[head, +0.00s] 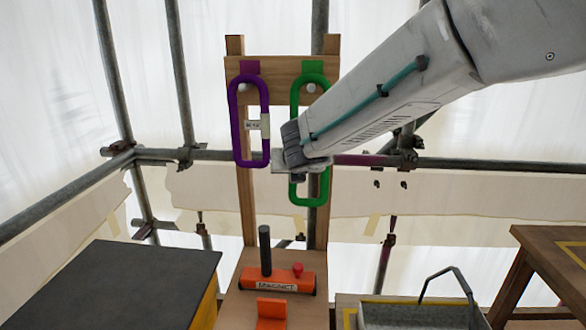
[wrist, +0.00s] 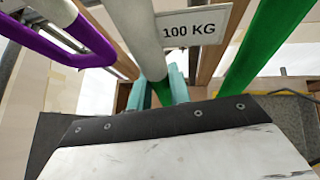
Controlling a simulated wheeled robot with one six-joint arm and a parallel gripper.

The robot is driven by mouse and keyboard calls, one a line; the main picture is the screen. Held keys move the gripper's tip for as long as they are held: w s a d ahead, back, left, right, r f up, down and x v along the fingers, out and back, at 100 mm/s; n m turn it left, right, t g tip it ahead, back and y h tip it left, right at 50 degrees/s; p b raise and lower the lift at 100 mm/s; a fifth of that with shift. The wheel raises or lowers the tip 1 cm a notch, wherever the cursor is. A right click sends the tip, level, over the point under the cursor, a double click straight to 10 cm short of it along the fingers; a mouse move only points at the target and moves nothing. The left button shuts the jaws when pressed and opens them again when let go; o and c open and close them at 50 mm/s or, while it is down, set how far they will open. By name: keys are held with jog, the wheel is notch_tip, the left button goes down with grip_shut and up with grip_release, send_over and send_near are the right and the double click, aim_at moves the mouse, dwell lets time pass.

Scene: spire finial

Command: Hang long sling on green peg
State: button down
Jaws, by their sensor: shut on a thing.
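The green sling (head: 325,183) is a long upright loop in front of the wooden frame, at the right peg (head: 311,87) under the green patch. That peg's pale end shows inside the loop, just below its top bend. I cannot tell whether the sling rests on it. My gripper (wrist: 158,92) is shut on the left strand of the green sling; its teal fingers lie on both sides of the strand in the wrist view. My arm hides part of the loop in the head view. A white "100 KG" tag (wrist: 193,30) shows between the strands.
A purple sling (head: 235,125) hangs at the left peg (head: 242,87), close to my gripper's left. Below stand an orange magnet tool (head: 290,282) and a dark-topped box (head: 110,285). A grey basket (head: 420,316) and wooden stool (head: 545,250) are at right. Scaffold poles stand behind.

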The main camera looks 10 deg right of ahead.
dwell(0.3)
jog(key=c, duration=1.2)
grip_release()
